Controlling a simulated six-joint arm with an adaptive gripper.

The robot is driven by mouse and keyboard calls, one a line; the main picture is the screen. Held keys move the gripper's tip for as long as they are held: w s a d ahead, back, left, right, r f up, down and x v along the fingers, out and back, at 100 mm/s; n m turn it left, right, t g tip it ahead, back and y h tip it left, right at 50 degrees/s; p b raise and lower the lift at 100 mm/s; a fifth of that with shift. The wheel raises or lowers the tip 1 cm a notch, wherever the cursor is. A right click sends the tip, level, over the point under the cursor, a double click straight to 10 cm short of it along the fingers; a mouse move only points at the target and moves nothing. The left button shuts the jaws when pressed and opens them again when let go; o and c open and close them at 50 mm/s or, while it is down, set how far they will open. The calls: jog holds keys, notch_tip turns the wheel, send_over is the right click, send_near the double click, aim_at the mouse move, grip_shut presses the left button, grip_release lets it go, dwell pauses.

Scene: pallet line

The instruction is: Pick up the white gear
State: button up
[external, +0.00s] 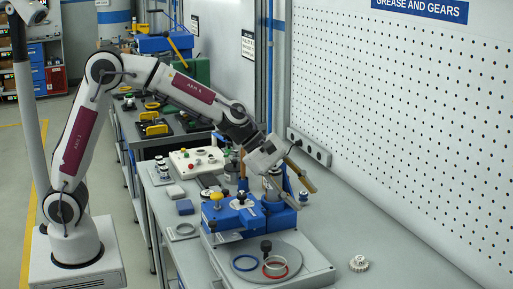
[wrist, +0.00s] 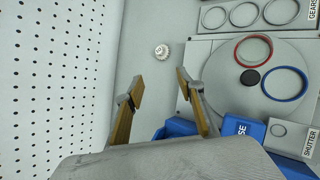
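The white gear (external: 358,263) lies on the grey bench top, right of the round plate, in the external view. In the wrist view the white gear (wrist: 162,51) is small, above and between the two fingers, with clear space around it. My gripper (wrist: 160,88) is open, its two wooden-looking fingers spread wide with nothing between them. In the external view my gripper (external: 294,192) hangs above the blue fixture, well behind the gear and apart from it.
A blue fixture (external: 231,218) stands under my gripper. A grey round plate (external: 258,249) carries a red ring (external: 275,267), a blue ring (external: 245,263) and a black knob (external: 266,246). A white pegboard (external: 410,110) rises along the bench's right side. The bench around the gear is bare.

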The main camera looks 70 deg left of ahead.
aim_at(359, 257)
jog(key=w+d+f+n, duration=0.2)
jog(key=w+f, duration=0.1)
jog(key=f, duration=0.1)
jog(key=w+d+f+n, duration=0.2)
jog(key=w+f+n, duration=0.1)
jog(key=f, duration=0.1)
jog(key=w+d+f+n, duration=0.2)
jog(key=w+f+n, duration=0.1)
jog(key=f, duration=0.1)
jog(key=shift+w+d, duration=0.1)
jog(key=shift+d, duration=0.3)
jog(key=shift+x, duration=1.25)
jog(key=shift+w+f, duration=0.1)
jog(key=shift+x, duration=2.45)
jog(key=shift+a, duration=0.15)
jog(key=shift+c, duration=0.3)
grip_shut()
